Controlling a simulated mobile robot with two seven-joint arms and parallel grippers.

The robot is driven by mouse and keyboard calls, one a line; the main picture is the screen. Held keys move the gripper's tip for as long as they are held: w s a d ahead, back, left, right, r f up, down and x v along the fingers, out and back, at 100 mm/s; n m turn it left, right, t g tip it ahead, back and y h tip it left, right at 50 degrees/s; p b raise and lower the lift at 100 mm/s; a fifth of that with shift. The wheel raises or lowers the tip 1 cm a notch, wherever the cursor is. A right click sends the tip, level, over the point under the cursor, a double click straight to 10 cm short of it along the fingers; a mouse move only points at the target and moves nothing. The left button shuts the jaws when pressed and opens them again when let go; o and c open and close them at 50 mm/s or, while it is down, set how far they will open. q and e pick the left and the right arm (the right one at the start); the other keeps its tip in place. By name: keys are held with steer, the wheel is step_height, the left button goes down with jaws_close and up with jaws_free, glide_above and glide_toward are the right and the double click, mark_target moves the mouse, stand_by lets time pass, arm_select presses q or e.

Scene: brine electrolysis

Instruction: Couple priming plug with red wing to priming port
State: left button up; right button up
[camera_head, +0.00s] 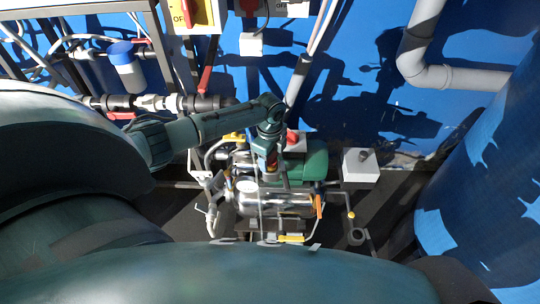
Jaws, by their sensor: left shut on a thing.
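My left gripper (268,148) hangs at the end of my arm, pointing down over the pump unit in the middle of the picture. It is shut on a small part with red on it, taken as the priming plug (271,162), which shows just below the fingers. The pump (275,202) is a shiny metal cylinder with a green motor (315,162) behind it to the right. The plug is over the pump's back edge; I cannot tell whether it touches. The priming port cannot be made out under the gripper and plug. My right gripper is not in view.
A white box with a red knob (292,137) stands close behind the gripper. A grey box (361,166) stands to the right. Pipes with valves (160,102) run along the blue wall at left. A large blue tank (490,170) fills the right side.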

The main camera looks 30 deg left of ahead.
arm_select(q)
steer(key=shift+f+b, duration=0.3)
steer(key=shift+f, duration=0.25)
stand_by(0.4)
stand_by(0.4)
steer(key=o, duration=1.2)
